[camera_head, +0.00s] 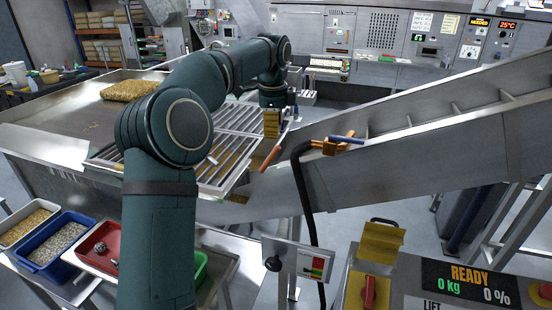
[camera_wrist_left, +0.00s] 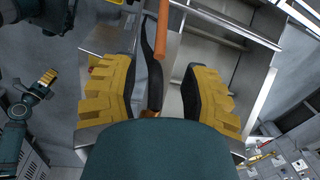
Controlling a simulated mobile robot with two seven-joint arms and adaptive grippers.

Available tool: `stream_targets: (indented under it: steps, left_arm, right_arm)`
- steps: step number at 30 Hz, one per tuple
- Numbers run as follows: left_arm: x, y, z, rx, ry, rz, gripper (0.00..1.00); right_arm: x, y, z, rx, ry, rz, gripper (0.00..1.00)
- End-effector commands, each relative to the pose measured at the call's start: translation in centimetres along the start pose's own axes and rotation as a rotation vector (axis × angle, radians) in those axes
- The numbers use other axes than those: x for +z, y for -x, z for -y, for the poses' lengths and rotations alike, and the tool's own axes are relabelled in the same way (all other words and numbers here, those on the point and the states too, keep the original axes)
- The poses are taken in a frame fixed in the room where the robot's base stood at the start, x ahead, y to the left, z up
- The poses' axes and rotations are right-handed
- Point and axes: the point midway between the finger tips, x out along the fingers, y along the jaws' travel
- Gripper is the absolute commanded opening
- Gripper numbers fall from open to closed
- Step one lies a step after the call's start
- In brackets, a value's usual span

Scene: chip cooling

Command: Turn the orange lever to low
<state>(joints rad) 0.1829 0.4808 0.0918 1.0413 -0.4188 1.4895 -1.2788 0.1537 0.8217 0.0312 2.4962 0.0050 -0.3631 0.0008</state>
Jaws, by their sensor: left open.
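An orange lever (camera_head: 271,157) shows as a short tilted bar beside the slatted grate, left of a black hose. What looks like the same orange bar (camera_wrist_left: 163,35) stands in the upper middle of the left wrist view, beyond the fingers. My left gripper (camera_head: 271,123) points down just above the bar in the head view. In the left wrist view its yellow fingers (camera_wrist_left: 157,95) are spread wide with nothing clamped between them. My right gripper (camera_wrist_left: 47,77) seems to show small at the left of that view; its opening is too small to judge.
A black hose (camera_head: 304,205) hangs down in front of the sloping metal chute (camera_head: 420,155). An orange bracket with a blue handle (camera_head: 346,140) sits at the chute's edge. A small panel with coloured marks (camera_head: 311,265) and a yellow box with a red switch (camera_head: 369,292) stand in front.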

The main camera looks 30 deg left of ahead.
Motion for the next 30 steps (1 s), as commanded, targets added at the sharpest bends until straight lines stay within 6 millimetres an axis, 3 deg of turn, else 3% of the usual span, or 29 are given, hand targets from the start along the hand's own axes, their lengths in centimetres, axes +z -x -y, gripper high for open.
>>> stream_targets:
  steps: [9, 15, 21, 30]
  left_arm:
    - [0.1, -6.6, -0.1, 0.004, 0.000, 0.001, 0.46]
    - [0.0, -9.5, 0.0, 0.002, 0.001, 0.000, 0.46]
    - [0.0, -10.7, 0.0, -0.001, 0.001, 0.000, 0.46]
    - [0.0, -10.9, 0.0, -0.001, 0.001, 0.000, 0.46]
  right_arm:
    - [0.1, -1.3, -0.4, 0.002, 0.000, -0.001, 0.47]
    - [0.1, -1.6, -0.5, 0.003, 0.000, -0.001, 0.47]
    - [0.2, -1.7, -0.6, 0.003, 0.000, -0.001, 0.47]
    - [0.2, -1.7, -0.6, 0.003, 0.000, -0.001, 0.47]
